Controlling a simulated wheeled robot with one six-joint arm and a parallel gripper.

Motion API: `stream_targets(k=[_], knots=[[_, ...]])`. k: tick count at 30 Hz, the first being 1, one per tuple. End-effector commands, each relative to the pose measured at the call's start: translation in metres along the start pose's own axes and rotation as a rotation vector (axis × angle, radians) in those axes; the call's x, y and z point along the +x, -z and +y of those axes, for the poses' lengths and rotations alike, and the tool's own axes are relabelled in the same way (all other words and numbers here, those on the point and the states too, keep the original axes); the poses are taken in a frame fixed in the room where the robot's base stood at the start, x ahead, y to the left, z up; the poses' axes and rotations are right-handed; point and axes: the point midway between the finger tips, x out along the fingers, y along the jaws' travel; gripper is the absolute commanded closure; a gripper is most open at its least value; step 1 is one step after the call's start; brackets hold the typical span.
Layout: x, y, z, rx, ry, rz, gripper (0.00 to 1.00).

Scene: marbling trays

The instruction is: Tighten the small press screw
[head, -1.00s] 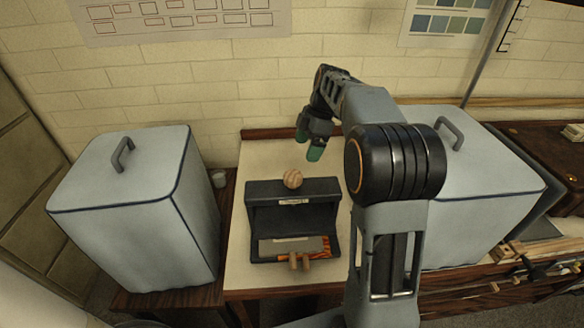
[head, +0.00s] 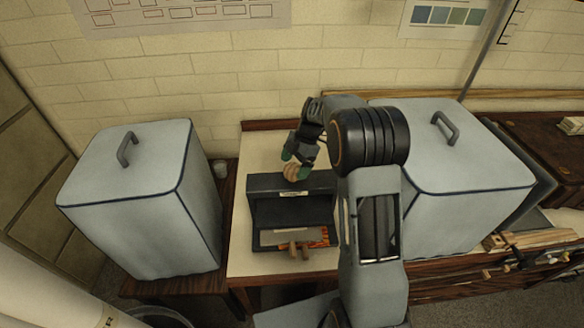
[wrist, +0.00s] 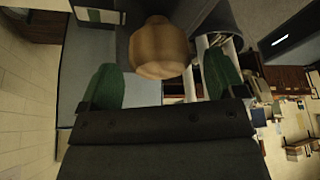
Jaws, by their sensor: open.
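The small press (head: 262,184) is a dark box-like frame on the pale table top. Its screw has a round wooden knob (head: 291,172) on top. In the wrist view the wooden knob (wrist: 160,48) shows large between two green fingertips. My gripper (head: 297,164) is at the knob, with its green fingers on either side. The wrist view shows my gripper (wrist: 161,85) open, with a gap between each finger and the knob. The screw shaft under the knob is hidden.
A patterned orange sheet (head: 318,237) and wooden handles (head: 292,250) are at the press's front opening. A large grey covered box (head: 140,215) stands to the left. Another grey covered box (head: 465,190) stands close to my arm on the right. The tiled wall is behind.

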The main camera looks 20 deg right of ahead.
Motion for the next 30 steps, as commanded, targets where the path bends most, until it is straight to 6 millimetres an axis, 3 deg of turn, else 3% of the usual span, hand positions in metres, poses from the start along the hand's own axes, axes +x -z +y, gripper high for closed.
stream_targets(k=[7,18,30], knots=[[0.019,0.000,0.000,0.000,0.000,0.001,0.11],[0.023,0.000,0.000,0.001,-0.001,0.000,0.11],[0.022,0.000,0.000,0.001,-0.001,0.000,0.50]])
